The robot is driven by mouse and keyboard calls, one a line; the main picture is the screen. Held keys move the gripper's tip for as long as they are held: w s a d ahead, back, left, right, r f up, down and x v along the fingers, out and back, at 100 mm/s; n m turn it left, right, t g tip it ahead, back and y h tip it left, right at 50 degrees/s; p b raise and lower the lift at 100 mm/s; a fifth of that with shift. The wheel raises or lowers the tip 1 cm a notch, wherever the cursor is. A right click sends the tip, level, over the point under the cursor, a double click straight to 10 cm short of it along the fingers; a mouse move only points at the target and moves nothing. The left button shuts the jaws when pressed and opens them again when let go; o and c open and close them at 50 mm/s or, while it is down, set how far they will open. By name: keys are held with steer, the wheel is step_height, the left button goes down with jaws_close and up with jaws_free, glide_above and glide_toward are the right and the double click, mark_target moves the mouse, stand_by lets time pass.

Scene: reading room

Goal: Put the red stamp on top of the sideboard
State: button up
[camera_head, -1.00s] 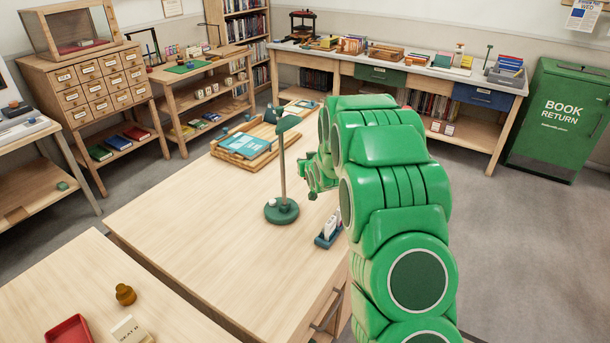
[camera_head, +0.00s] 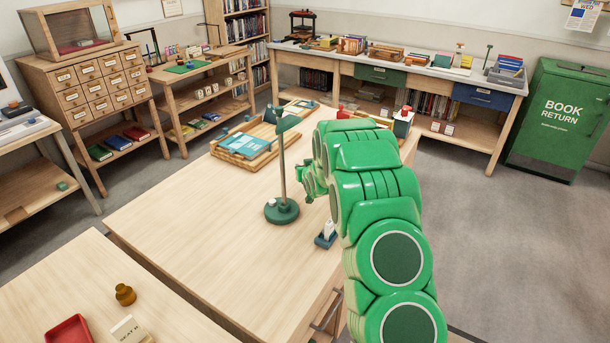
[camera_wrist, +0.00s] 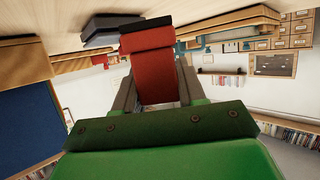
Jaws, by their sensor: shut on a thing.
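My gripper (camera_wrist: 155,92) is shut on a red block with a black end, which looks like the red stamp (camera_wrist: 150,62), in the wrist view. In the head view my gripper (camera_head: 306,182) is above the middle table, just right of the green lamp, and whatever it holds is too small or hidden there. The likely sideboard is the long pale-topped unit (camera_head: 415,70) with green and blue drawers along the back wall, well beyond my gripper. Books, trays and tools stand along its top.
The middle table (camera_head: 190,205) holds a green lamp (camera_head: 282,210), a wooden tray (camera_head: 247,148) and a small blue holder (camera_head: 326,235). Red-topped items (camera_head: 404,112) stand at its far end. A green book return bin (camera_head: 560,120) stands at right, with open floor before it.

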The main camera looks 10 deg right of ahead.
steer(key=shift+f, duration=1.35)
steer(key=shift+f, duration=0.2)
steer(key=o, duration=1.1)
steer(key=shift+c, duration=0.2)
steer(key=shift+r, duration=0.1)
steer(key=shift+s+r, duration=0.15)
steer(key=v, duration=1)
steer(key=shift+s+r, duration=0.15)
steer(key=shift+s, duration=0.2)
steer(key=shift+s+r, duration=0.25)
steer(key=shift+s, duration=0.2)
steer(key=shift+r, duration=0.1)
